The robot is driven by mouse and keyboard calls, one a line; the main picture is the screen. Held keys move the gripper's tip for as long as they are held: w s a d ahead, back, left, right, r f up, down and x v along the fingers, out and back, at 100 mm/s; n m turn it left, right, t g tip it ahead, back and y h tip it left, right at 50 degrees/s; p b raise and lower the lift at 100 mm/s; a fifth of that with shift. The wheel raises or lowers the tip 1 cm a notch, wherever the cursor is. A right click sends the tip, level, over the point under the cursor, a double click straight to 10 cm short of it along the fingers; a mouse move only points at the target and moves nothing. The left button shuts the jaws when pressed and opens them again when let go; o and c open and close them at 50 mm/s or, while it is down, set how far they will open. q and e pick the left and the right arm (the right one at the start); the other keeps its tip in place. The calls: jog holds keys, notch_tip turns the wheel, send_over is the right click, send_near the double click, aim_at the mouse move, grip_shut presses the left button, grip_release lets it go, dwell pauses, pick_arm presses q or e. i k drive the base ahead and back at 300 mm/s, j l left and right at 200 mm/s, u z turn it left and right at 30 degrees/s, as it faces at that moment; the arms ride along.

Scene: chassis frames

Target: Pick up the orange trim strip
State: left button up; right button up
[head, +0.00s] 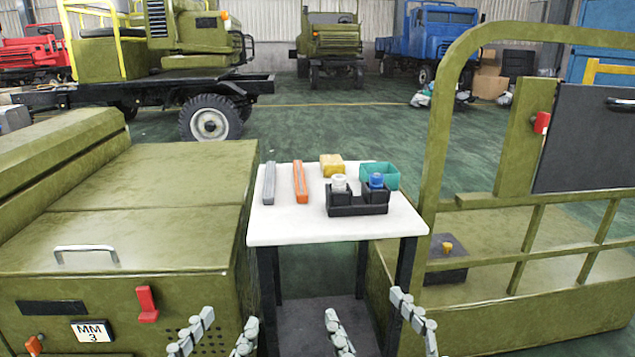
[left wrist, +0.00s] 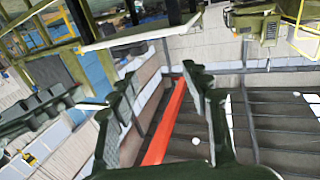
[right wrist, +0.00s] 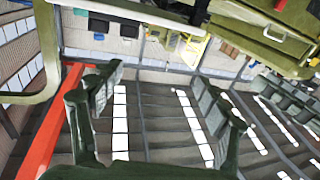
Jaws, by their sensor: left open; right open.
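The orange trim strip (head: 301,182) lies flat on the white table (head: 330,231), its length running away from me. A similar grey strip (head: 269,183) lies to its left, apart from it. My left gripper (head: 229,320) is open and empty, low in front of the table and left of the strip. My right gripper (head: 363,306) is open and empty, in front of the table and right of the strip. Both are well short of the strip. The left wrist view (left wrist: 159,78) and right wrist view (right wrist: 156,77) show open fingers; I cannot make out the strip there.
A yellow block (head: 332,165), a teal bin (head: 392,178) and a black holder (head: 357,209) with white-topped and blue-topped items stand right of the strip. A green cabinet (head: 130,236) flanks the table on the left. A green railed frame (head: 437,130) stands on the right.

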aim_at(302, 196)
jog(key=k+l, duration=0.1)
jog(key=l, duration=0.35)
jog(key=k+l, duration=0.1)
jog(key=l, duration=0.35)
jog(key=k+l, duration=0.1)
jog(key=l, duration=0.4)
